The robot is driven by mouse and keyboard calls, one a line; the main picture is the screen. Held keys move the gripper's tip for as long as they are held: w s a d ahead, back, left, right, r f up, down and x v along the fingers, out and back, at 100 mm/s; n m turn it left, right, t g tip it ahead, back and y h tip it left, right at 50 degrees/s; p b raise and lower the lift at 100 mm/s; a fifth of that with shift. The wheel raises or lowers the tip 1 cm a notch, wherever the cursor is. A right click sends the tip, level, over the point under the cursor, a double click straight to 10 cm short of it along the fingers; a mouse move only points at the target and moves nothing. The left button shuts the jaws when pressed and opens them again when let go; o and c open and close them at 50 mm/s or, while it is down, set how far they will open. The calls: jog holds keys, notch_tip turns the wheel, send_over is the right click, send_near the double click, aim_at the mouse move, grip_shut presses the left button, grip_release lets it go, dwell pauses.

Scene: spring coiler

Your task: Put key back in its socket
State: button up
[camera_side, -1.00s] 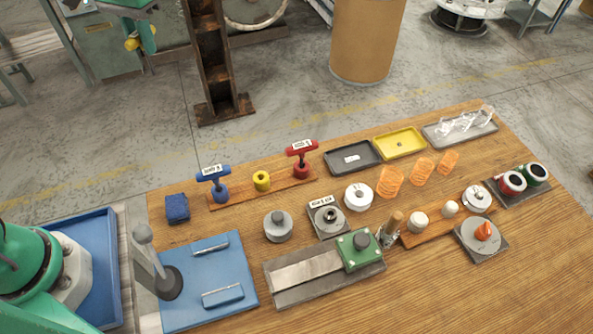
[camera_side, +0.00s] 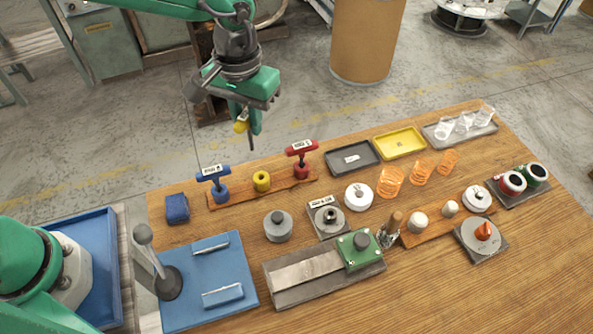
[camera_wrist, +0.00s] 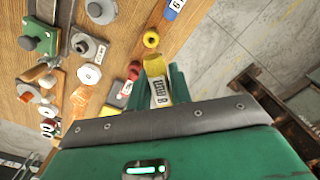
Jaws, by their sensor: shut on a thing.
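My gripper (camera_side: 246,118) is shut on a yellow key (camera_side: 240,126) with a white label. The gripper fingers hide most of the key in the side view; it shows clearly between them in the wrist view (camera_wrist: 154,76). They are in the air just behind the wooden key rack (camera_side: 238,194). The empty yellow socket (camera_side: 262,181) stands in the rack's middle, below and slightly right of the gripper; it also shows in the wrist view (camera_wrist: 151,40). A blue key (camera_side: 213,174) stands in the left socket and a red key (camera_side: 302,149) in the right one.
The upright blue and red keys flank the yellow socket closely. A blue block (camera_side: 177,208) lies left of the rack. A black tray (camera_side: 352,157) and a yellow tray (camera_side: 400,143) lie to its right. Metal parts stand in front, including a round grey one (camera_side: 278,227).

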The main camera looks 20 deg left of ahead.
jog(key=shift+s+d+f, duration=0.2)
jog(key=shift+d, duration=0.25)
jog(key=shift+s+d+f, duration=0.15)
jog(key=shift+s+d, duration=0.05)
jog(key=shift+d, duration=0.2)
jog(key=shift+f, duration=0.25)
send_near(262, 182)
jog(key=shift+w+a+f, duration=0.4)
jog(key=shift+w+f, duration=0.05)
jog(key=shift+w, duration=0.05)
jog(key=shift+f, duration=1.85)
dwell(3.4)
jog(key=o, duration=1)
jog(key=shift+o, duration=0.3)
jog(key=shift+o, duration=1.2)
